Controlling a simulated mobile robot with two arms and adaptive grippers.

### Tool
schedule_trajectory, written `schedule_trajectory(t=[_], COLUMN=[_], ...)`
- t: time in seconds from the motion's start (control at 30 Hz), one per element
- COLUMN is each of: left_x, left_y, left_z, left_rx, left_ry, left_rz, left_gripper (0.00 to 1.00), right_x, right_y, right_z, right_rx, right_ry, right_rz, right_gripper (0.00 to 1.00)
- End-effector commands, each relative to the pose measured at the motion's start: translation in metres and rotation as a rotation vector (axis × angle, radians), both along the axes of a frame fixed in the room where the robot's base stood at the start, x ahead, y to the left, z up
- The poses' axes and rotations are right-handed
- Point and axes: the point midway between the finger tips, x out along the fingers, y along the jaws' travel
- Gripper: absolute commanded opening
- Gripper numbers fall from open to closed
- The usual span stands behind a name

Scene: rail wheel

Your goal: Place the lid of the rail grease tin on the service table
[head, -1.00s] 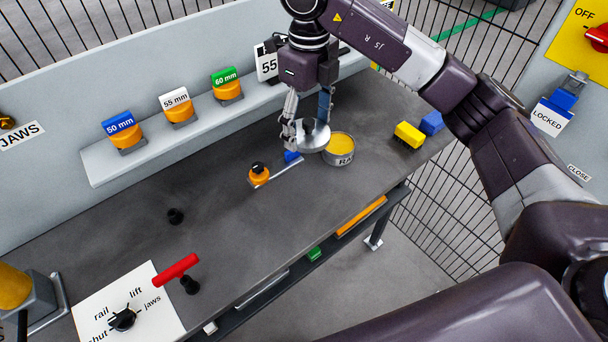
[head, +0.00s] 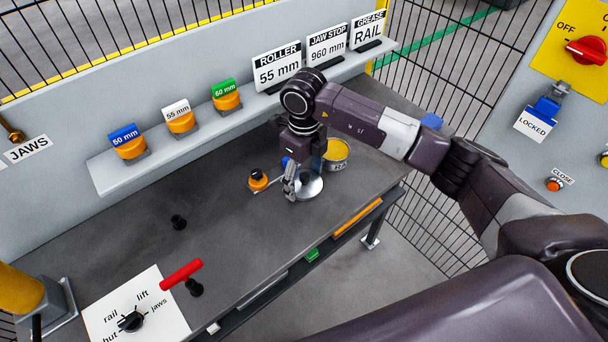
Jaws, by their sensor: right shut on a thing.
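The open rail grease tin (head: 338,165) stands on the service table (head: 240,222), with yellow grease showing inside. Its round silver lid (head: 311,188) is in my right gripper (head: 303,182), in front and a little left of the tin. The lid is low, close over the table; I cannot tell whether it touches the top. The right fingers are shut on the lid, and my right wrist and arm partly cover the tin's near surroundings. My left gripper is not in view.
An orange-based tool with a black knob (head: 258,180) lies just left of the lid. The table's middle is mostly clear.

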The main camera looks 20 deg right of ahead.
Motion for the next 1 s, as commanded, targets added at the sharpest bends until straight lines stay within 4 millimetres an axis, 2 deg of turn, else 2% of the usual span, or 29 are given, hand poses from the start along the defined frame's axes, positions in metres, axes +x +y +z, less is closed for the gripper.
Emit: schedule_trajectory(t=[0.27, 0.3, 0.33, 0.73, 0.77, 0.87, 1.0], left_x=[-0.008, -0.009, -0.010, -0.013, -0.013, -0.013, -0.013], left_y=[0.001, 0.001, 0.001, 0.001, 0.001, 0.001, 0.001], left_z=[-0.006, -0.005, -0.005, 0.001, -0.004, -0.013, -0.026], left_rx=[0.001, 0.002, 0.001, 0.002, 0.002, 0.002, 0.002], left_ry=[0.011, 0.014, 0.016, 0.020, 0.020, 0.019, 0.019], left_rz=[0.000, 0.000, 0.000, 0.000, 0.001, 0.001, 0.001], left_gripper=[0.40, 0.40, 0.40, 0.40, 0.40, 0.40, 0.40], right_x=[0.000, 0.000, 0.000, 0.000, 0.001, 0.002, 0.002], right_y=[0.000, 0.000, 0.000, 0.000, 0.000, 0.000, 0.000], right_z=[-0.004, -0.002, -0.002, 0.004, 0.005, 0.020, 0.051], right_rx=[0.001, 0.001, 0.001, 0.001, 0.001, 0.001, 0.001], right_ry=[-0.001, -0.001, -0.001, -0.001, -0.004, -0.008, -0.009], right_rz=[0.000, 0.000, 0.000, 0.000, 0.000, 0.000, 0.001], right_gripper=[0.40, 0.72, 0.75, 0.76, 0.76, 0.76, 0.76])
